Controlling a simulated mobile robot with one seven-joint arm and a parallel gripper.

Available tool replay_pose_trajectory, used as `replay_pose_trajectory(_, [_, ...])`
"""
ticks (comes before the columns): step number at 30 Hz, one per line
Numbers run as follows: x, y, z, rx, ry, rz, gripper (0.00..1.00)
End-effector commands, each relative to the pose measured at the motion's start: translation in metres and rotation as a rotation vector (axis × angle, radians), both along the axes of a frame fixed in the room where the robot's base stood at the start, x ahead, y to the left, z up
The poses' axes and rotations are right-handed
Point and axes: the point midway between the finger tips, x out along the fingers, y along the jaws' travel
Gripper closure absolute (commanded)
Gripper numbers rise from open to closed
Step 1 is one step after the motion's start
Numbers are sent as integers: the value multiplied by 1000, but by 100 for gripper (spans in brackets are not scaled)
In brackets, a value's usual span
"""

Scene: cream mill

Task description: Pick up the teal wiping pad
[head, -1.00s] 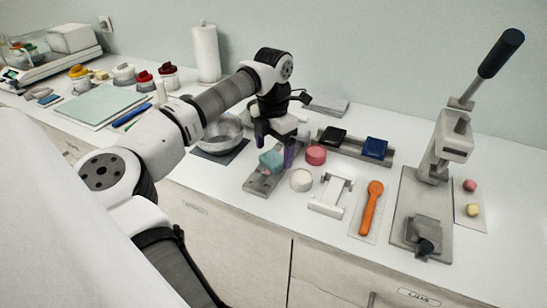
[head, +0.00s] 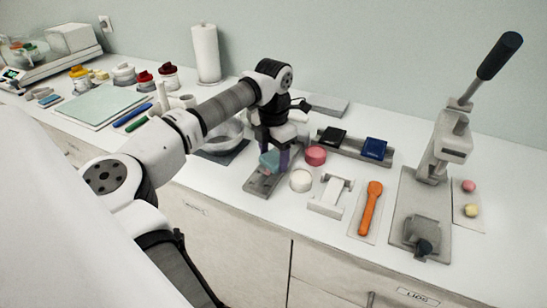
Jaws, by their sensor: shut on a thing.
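The teal wiping pad (head: 269,161) sits at a grey tray (head: 262,184) near the middle of the counter. The fingers partly cover the pad. I cannot tell whether the pad touches the tray or is just above it.
A pink round (head: 316,155) and a white round (head: 301,180) stand close to the right of my gripper. A white bracket (head: 331,194), an orange spoon (head: 370,207) and a lever press (head: 440,160) are farther right. A metal bowl (head: 222,137) is behind my arm.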

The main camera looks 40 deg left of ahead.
Motion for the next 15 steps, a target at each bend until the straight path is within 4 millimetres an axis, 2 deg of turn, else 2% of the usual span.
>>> replay_pose_trajectory(5, [0,0,14,1,0,0,67])
replay_pose_trajectory(8, [0,0,29,2,0,0,67])
replay_pose_trajectory(11, [0,0,52,2,-1,0,67])
replay_pose_trajectory(15, [0,0,93,2,-1,1,67])
